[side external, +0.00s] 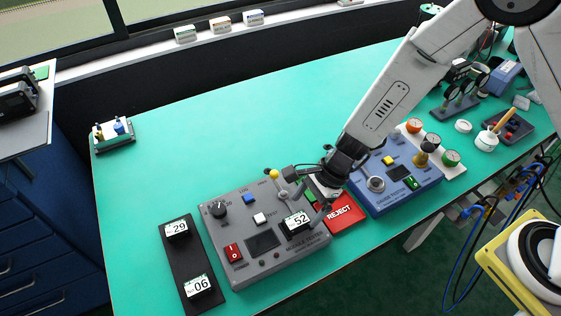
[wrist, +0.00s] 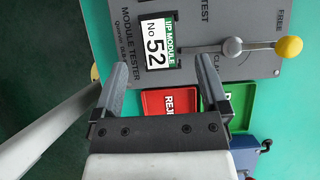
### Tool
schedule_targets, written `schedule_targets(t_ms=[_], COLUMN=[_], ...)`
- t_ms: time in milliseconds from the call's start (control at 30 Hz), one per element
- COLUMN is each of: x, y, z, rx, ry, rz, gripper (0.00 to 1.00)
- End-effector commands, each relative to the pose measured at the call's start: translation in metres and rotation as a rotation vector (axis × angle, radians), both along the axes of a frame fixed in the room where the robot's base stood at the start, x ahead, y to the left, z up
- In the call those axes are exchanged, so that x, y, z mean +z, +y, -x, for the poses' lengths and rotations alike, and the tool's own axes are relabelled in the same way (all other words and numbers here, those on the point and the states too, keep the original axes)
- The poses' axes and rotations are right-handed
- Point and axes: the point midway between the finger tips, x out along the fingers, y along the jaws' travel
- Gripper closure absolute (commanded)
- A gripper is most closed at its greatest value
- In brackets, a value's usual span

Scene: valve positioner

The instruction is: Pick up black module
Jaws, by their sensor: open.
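A black module with a white label reading No 52 (side external: 297,221) sits in the grey module tester (side external: 238,262); its label and green strip show in the wrist view (wrist: 158,45). My gripper (wrist: 167,78) is open and empty, its two fingers pointing toward the module's near edge and apart from it. In the side view my gripper (side external: 322,192) hangs to the right of the tester, partly hidden by cables and the wrist. Two more labelled modules, 29 (side external: 177,229) and 06 (side external: 199,285), lie on a black strip (side external: 187,257) left of the tester.
The tester's lever with a yellow knob (wrist: 288,47) stands beside module 52. The red REJECT tray (side external: 345,212) and a green tray (wrist: 238,105) lie close to my fingers. A blue gauge station (side external: 405,193) stands to the right. The table's left and back are mostly clear.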

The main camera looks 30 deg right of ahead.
Motion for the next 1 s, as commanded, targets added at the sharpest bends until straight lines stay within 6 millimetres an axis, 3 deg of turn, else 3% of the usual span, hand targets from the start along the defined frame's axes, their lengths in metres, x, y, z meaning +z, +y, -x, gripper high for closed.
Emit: schedule_targets(t_ms=[267, 700, 1000], x=[-0.009, -0.043, -0.045], y=[0.006, 0.025, 0.026], z=[0.000, 0.001, 0.001], rx=[0.001, 0.001, 0.000], ry=[0.000, 0.000, -0.001], rz=[0.000, 0.002, 0.001], gripper=[0.06, 0.06, 0.06])
